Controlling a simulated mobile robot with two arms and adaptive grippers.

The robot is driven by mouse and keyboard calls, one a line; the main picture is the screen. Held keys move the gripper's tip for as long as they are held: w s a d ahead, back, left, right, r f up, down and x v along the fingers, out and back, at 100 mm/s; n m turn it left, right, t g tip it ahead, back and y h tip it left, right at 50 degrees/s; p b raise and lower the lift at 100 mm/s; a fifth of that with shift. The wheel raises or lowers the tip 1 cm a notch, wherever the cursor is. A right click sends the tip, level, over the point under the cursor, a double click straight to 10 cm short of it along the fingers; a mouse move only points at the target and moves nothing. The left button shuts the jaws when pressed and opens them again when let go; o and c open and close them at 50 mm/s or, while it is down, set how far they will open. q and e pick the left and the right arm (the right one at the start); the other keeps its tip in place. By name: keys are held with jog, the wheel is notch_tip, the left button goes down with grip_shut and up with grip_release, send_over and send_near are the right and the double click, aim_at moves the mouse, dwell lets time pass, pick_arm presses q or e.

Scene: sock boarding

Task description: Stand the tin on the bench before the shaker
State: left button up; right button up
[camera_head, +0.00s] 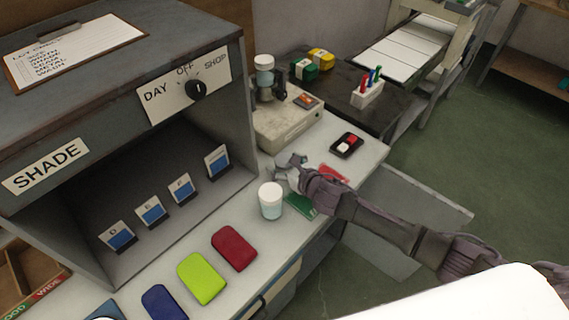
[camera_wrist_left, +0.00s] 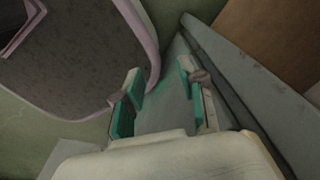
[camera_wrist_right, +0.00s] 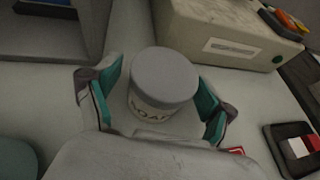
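A tin (camera_wrist_right: 163,85) with a grey lid and a pale, lettered label stands upright between the fingers of my right gripper (camera_wrist_right: 160,95) in the right wrist view. A narrow gap shows beside the pads, so the gripper looks open around it. In the head view, my right gripper (camera_head: 288,168) is over the bench (camera_head: 328,148) and largely covers the tin. The shaker (camera_head: 290,120), a beige machine with a white-lidded jar on top, stands just behind; it also shows in the right wrist view (camera_wrist_right: 215,35). My left gripper (camera_wrist_left: 158,90) is open and empty, out of the head view.
A second white-lidded tin (camera_head: 270,202) stands close in front of my right gripper. A red and white switch box (camera_head: 347,145) lies to the right, with green (camera_head: 301,205) and red cards near the wrist. The shade cabinet (camera_head: 232,125) walls the left side; coloured pads (camera_head: 202,277) lie in front.

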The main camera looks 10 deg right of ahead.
jog(key=shift+r, duration=0.25)
jog(key=v, duration=1.2)
jog(key=shift+f, duration=0.1)
